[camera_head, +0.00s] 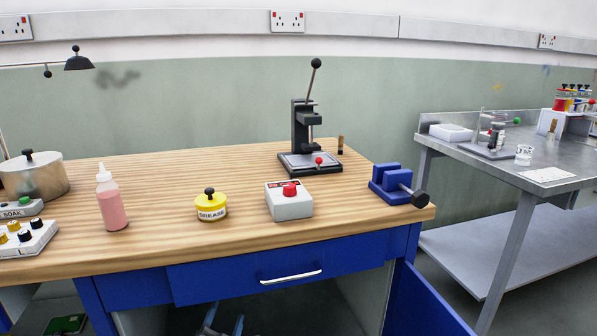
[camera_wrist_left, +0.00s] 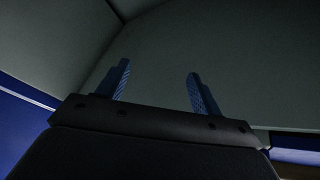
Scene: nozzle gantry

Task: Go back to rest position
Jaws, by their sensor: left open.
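My left gripper (camera_wrist_left: 159,80) is open in the left wrist view, with its two blue fingers wide apart and nothing between them. Dim grey-green panels lie beyond the fingers, with blue at the lower left. In the head view, only what look like the fingertips of my left gripper (camera_head: 224,320) show at the bottom edge, low in front of the workbench (camera_head: 150,180) and beneath its drawer (camera_head: 290,274). The rest of that arm is out of the picture. My right gripper is in neither view.
The bench carries a pot (camera_head: 35,178), a pink bottle (camera_head: 111,205), a yellow grease tin (camera_head: 211,208), a red-button box (camera_head: 290,205), a lever press (camera_head: 305,130) and a blue vise (camera_head: 391,184). A blue door (camera_head: 425,300) stands open below. A metal table (camera_head: 500,165) is at right.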

